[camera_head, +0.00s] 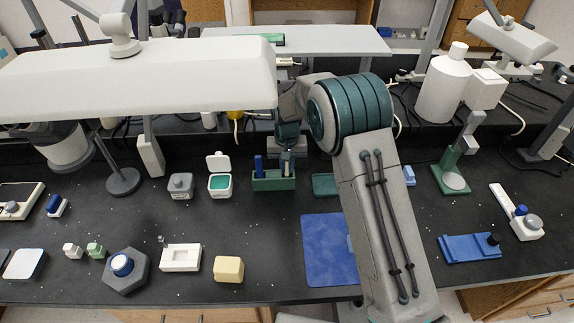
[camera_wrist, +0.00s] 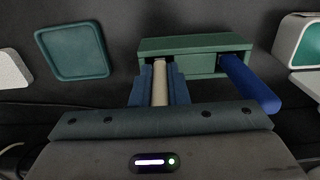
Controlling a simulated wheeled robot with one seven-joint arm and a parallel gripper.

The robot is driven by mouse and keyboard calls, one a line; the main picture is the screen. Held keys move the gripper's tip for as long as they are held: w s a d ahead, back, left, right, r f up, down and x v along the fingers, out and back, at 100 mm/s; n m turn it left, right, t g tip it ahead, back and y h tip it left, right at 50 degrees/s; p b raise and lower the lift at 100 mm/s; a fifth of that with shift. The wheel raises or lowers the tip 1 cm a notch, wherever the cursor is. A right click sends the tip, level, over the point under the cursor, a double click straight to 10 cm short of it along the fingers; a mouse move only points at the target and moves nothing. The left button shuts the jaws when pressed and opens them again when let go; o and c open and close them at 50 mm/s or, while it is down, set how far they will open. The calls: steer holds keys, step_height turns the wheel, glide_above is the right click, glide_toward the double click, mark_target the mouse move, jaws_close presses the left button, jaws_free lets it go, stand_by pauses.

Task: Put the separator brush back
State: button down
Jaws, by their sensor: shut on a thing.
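The green holder (camera_head: 273,184) stands upright on the black bench, near the middle of the head view. It also shows at the top of the wrist view (camera_wrist: 190,48). My gripper (camera_wrist: 159,85) is shut on a pale beige handle (camera_wrist: 160,82), which I take to be the separator brush. The handle's far end is at the left slot of the holder; how deep it sits and its bristles are hidden. In the head view my gripper (camera_head: 287,158) is just above the holder's right side. A blue handle (camera_wrist: 250,84) stands in the other slot.
A white box with a teal inside (camera_head: 220,184) and a grey jar (camera_head: 180,186) stand left of the holder. A flat green tray (camera_head: 325,184) lies to its right. A blue mat (camera_head: 329,250) lies in front. A white lamp head (camera_head: 140,75) hangs over the left.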

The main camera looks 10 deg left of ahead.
steer(key=shift+f, duration=0.25)
steer(key=shift+f, duration=0.1)
steer(key=c, duration=1.4)
jaws_free()
